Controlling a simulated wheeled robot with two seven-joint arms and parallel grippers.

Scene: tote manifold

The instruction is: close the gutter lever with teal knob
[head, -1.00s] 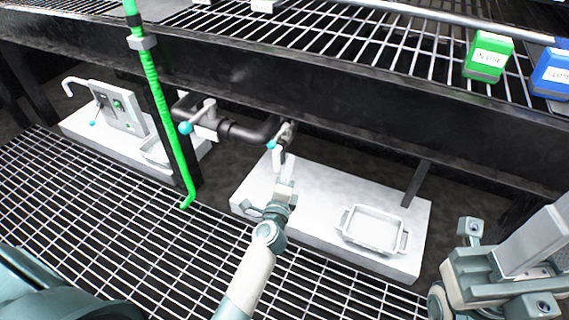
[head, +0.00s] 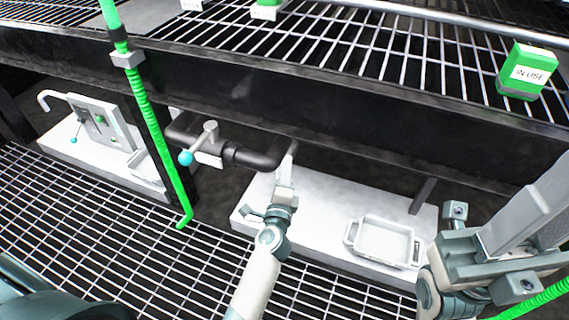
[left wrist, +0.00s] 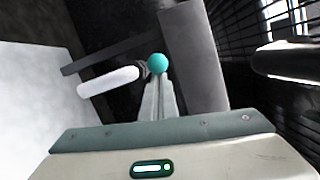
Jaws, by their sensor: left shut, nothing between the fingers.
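My left gripper (head: 287,160) is shut and empty, reaching under the dark beam at the end of the black pipe. In the left wrist view its closed fingers (left wrist: 157,88) point at a teal ball knob (left wrist: 157,63) just beyond the tips. I cannot tell whether they touch. A white rounded bar (left wrist: 108,81) lies left of that knob. In the head view this knob is hidden at the gripper. Another teal knob (head: 186,158) sits on a grey lever on the black pipe (head: 253,158), left of the gripper.
A white tray (head: 352,232) stands on a pale slab (head: 318,190) right of my left arm. A green hose (head: 150,110) hangs at the left, near a panel with a spout (head: 95,118). The dark beam (head: 300,95) and grated bench limit room above.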

